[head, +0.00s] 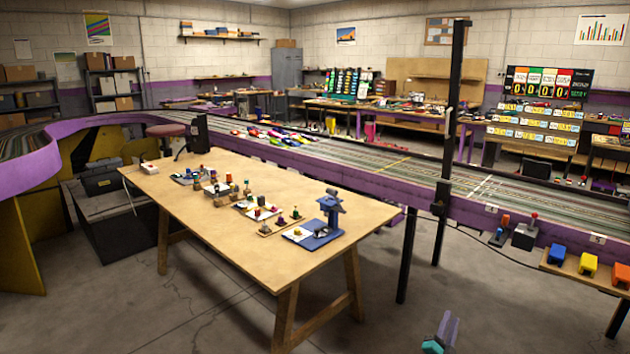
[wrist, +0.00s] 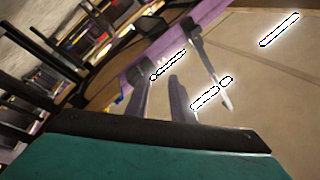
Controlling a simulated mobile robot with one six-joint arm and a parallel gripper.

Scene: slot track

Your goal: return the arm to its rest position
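My gripper (head: 448,322) shows at the bottom edge of the head view, over the grey floor, right of the wooden workbench and apart from it. Its two grey fingers point up, with a bit of teal at its base. In the wrist view, the gripper (wrist: 160,92) shows two grey fingers with a gap between them and nothing held there. A black bar and a teal body lie in front. Most of my arm is outside the head view.
The wooden workbench (head: 205,226) holds small parts, trays and a blue stand (head: 331,212). The purple-edged slot track (head: 370,160) runs behind it, with a black post (head: 447,150) at its near edge. Coloured controllers (head: 588,264) sit at right. The front floor is clear.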

